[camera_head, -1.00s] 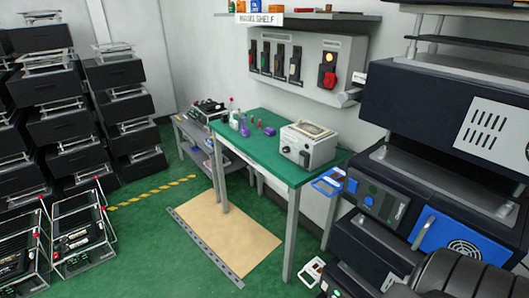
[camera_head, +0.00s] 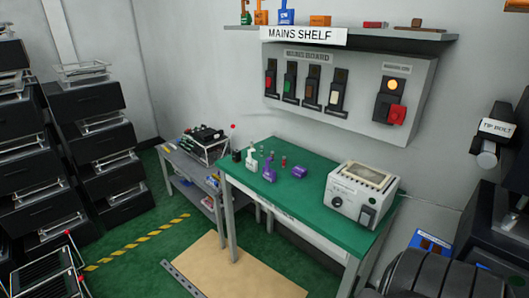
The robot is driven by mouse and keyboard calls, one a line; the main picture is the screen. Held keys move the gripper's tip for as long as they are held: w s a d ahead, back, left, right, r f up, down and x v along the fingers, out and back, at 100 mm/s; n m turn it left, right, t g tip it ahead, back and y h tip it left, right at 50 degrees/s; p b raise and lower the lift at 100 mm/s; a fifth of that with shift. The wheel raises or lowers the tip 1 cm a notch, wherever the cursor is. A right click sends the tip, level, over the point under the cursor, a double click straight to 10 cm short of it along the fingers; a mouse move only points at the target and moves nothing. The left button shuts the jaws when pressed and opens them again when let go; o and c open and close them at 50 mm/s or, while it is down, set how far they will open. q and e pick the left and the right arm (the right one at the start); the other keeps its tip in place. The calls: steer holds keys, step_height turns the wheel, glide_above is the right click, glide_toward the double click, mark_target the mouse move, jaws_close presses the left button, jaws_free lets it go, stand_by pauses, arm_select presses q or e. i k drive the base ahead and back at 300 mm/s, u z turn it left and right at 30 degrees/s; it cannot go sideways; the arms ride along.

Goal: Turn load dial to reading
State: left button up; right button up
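A pale grey metal box (camera_head: 350,207) with a slotted top stands on the right end of the green workbench. The markings and any reading are too small to make out. Neither of my grippers shows in the head view.
The green bench top (camera_head: 290,205) holds small bottles and purple items at its left. A mains board (camera_head: 350,85) with several switches hangs behind it, under a shelf (camera_head: 370,36). A tan mat (camera_head: 235,270) lies on the floor.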

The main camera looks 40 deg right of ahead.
mark_target(336, 202)
steer(key=i, duration=2.9)
steer(key=z, duration=4.15)
